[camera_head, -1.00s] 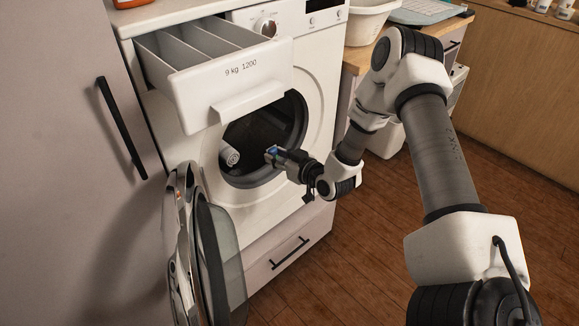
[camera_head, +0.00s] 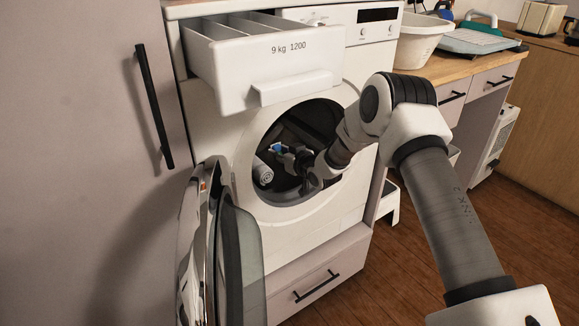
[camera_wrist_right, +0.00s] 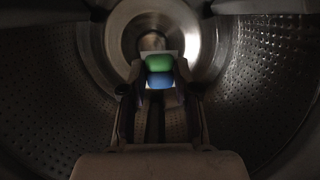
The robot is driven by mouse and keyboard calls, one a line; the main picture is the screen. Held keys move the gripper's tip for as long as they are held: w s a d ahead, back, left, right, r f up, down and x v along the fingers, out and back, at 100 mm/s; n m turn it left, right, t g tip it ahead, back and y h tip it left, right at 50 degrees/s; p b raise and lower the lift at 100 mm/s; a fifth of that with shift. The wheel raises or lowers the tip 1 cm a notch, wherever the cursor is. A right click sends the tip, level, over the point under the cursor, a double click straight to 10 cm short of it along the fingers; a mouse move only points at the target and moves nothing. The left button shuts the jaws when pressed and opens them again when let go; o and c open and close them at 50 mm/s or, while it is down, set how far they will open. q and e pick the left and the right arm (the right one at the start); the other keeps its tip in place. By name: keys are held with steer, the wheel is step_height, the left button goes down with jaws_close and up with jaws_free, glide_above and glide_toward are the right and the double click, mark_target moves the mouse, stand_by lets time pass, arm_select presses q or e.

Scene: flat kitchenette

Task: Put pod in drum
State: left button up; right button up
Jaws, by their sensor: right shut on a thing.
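The pod is green and blue with a pale border. In the right wrist view the pod (camera_wrist_right: 159,70) sits between the fingertips of my right gripper (camera_wrist_right: 160,88), which is shut on it. In the head view the pod (camera_head: 277,148) is a small blue patch at the tip of my right gripper (camera_head: 284,151), inside the washing machine's round opening. The drum (camera_head: 305,125) is dark in the head view. Its perforated metal wall (camera_wrist_right: 60,95) surrounds the gripper in the wrist view. My left gripper is not in view.
The washer door (camera_head: 240,260) hangs open at the lower left. The detergent drawer (camera_head: 262,75) is pulled out above the opening. A rolled white item (camera_head: 263,173) lies at the left inside the drum. A white basin (camera_head: 421,40) stands on the counter to the right.

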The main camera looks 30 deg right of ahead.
steer(key=b+x, duration=0.4)
steer(key=x, duration=0.4)
steer(key=shift+w, duration=0.25)
steer(key=shift+r, duration=0.1)
steer(key=o, duration=0.9)
steer(key=shift+c, duration=0.2)
